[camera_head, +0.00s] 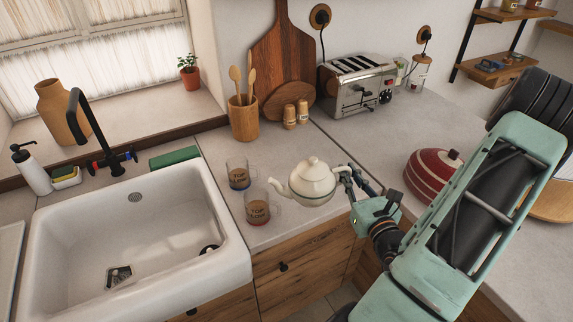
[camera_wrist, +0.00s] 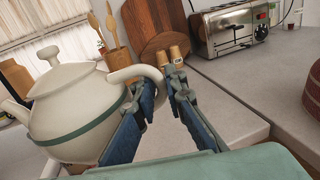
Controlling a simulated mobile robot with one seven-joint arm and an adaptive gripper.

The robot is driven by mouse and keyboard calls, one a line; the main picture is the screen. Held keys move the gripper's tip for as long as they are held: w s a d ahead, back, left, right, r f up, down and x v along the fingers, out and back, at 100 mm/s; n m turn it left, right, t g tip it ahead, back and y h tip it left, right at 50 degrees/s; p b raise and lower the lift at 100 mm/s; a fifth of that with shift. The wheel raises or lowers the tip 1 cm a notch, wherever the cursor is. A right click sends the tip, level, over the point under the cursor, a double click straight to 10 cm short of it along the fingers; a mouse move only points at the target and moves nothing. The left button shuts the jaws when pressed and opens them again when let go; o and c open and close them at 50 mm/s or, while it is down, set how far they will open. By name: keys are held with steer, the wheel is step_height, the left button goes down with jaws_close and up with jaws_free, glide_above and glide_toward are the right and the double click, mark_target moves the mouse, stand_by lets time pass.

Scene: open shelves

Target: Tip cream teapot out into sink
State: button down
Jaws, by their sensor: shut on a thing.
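The cream teapot (camera_head: 312,182) with a green band is near the front edge of the counter, right of the sink, with its spout toward the sink. I cannot tell whether its base touches the counter. My gripper (camera_head: 350,178) reaches in from the right and is shut on the teapot's handle. In the wrist view, the teapot (camera_wrist: 75,110) fills the left side and its curved handle runs between the fingers of my gripper (camera_wrist: 160,85). The white sink (camera_head: 60,222) is at the left and looks empty, with a black tap (camera_head: 85,125) behind it.
Two glass mugs with brown contents, a rear one (camera_head: 238,173) and a front one (camera_head: 257,207), stand between sink and teapot. A utensil cup (camera_head: 244,118), wooden shakers (camera_head: 290,117) and toaster (camera_head: 358,85) stand behind. A red lidded pot (camera_head: 432,176) is right of my gripper.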

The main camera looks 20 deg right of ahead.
steer(key=w+a+n+y, duration=0.2)
steer(key=a+y, duration=0.2)
steer(key=a, duration=0.4)
steer(key=w+a+f+n+g+y, duration=0.1)
steer(key=w+a+n+y, duration=0.2)
steer(key=a, duration=0.6)
steer(key=w+a+f+n+g+y, duration=0.1)
steer(key=w+a+n+y, duration=0.1)
steer(key=a, duration=0.7)
steer(key=w+y, duration=0.1)
steer(key=y, duration=0.1)
steer(key=shift+n+y, duration=0.3)
steer(key=shift+f, duration=0.1)
steer(key=shift+a, duration=0.1)
